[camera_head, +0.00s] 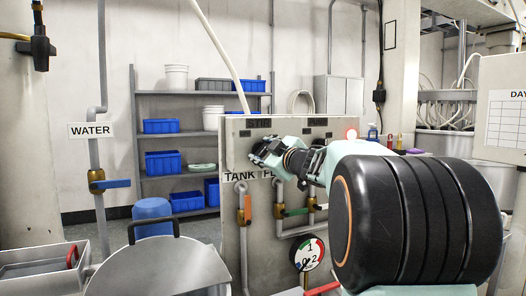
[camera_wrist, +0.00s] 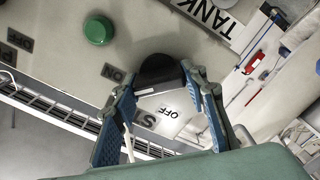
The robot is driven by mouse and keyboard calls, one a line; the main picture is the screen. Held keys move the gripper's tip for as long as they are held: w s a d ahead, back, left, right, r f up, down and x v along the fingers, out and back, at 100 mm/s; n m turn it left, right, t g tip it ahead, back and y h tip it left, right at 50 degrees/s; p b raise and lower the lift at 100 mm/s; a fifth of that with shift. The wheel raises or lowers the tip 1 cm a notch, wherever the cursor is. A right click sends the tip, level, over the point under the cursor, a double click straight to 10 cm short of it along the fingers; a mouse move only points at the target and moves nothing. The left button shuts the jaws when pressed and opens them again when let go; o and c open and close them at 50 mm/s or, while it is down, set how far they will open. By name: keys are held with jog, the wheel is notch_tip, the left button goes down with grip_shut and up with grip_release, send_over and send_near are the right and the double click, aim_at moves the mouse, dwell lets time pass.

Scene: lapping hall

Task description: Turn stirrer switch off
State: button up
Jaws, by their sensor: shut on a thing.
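The stirrer switch is a black rotary knob (camera_wrist: 160,68) on the grey control panel (camera_head: 290,140). My gripper (camera_head: 262,153) reaches the panel's upper left, below a dark label. In the wrist view my gripper's two fingers (camera_wrist: 160,82) are closed around the knob from both sides. The head view hides the knob behind my gripper. The knob's pointer direction is not clear.
A green button (camera_wrist: 98,30) sits near the knob. A TANK sign (camera_head: 242,175), valve handles and a gauge (camera_head: 308,254) are lower on the panel. A lidded vessel (camera_head: 160,268) stands in front at left.

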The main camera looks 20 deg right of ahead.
jog(key=n, duration=0.4)
jog(key=shift+a+f+n+b, duration=0.1)
jog(key=shift+f+n+b, duration=0.05)
jog(key=shift+n+b, duration=0.2)
jog(key=n+b, duration=0.1)
jog(key=n, duration=0.3)
jog(key=shift+n, duration=0.25)
jog(key=o, duration=1.2)
jog(key=shift+c, duration=0.2)
jog(key=shift+s, duration=0.1)
jog(key=s, duration=1.2)
jog(key=shift+d, duration=0.25)
